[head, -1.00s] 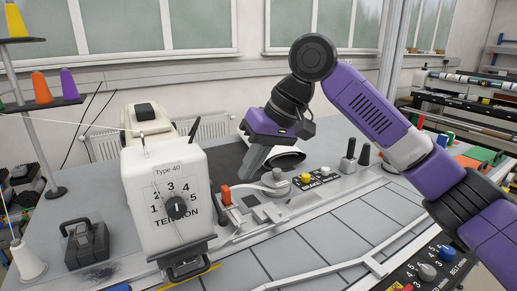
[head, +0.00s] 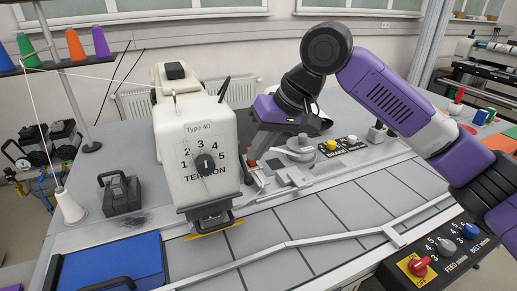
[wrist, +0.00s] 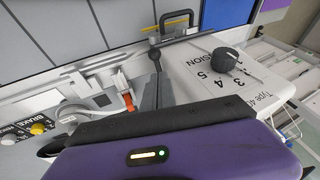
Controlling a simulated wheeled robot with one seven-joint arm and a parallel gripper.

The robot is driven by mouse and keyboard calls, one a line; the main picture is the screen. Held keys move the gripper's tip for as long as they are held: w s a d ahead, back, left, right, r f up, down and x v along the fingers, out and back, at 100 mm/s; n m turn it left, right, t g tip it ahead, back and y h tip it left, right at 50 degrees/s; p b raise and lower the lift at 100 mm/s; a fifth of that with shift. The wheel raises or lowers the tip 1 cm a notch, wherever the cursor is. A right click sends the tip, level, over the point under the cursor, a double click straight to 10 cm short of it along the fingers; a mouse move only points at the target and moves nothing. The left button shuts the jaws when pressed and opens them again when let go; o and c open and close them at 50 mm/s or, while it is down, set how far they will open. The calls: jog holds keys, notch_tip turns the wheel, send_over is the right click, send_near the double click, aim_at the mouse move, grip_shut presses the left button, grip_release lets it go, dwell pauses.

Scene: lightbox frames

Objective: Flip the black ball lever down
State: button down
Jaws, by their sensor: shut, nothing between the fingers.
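A black ball-ended lever (wrist: 155,53) shows in the wrist view beside the white machine head (wrist: 185,68), just beyond my fingertips. My gripper (wrist: 151,86) is shut and empty, its grey fingers pointing at the lever; I cannot tell whether they touch it. In the head view my gripper (head: 257,147) is on the right side of the white machine head (head: 195,130), partly hidden behind it.
The tension dial (head: 205,163) is on the head's front. An orange-red part (wrist: 127,101) is left of my fingers in the wrist view. A control box (head: 440,258) with knobs stands front right. A blue pad (head: 110,262) lies front left. The grey tiled bed (head: 330,215) is clear.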

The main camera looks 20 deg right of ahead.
jog(key=shift+s+f+n+t+y+b, duration=0.2)
jog(key=shift+f+t+b, duration=1.05)
jog(key=shift+b, duration=1.1)
jog(key=shift+s+f+n+t+y+b, duration=0.1)
jog(key=shift+f+n+t+b, duration=0.2)
jog(key=shift+f+t+b, duration=1.5)
jog(key=shift+r+g+b, duration=0.25)
jog(key=shift+r+b, duration=0.3)
jog(key=shift+r, duration=0.2)
jog(key=shift+r, duration=0.15)
jog(key=shift+r+p, duration=0.7)
jog(key=shift+p, duration=0.2)
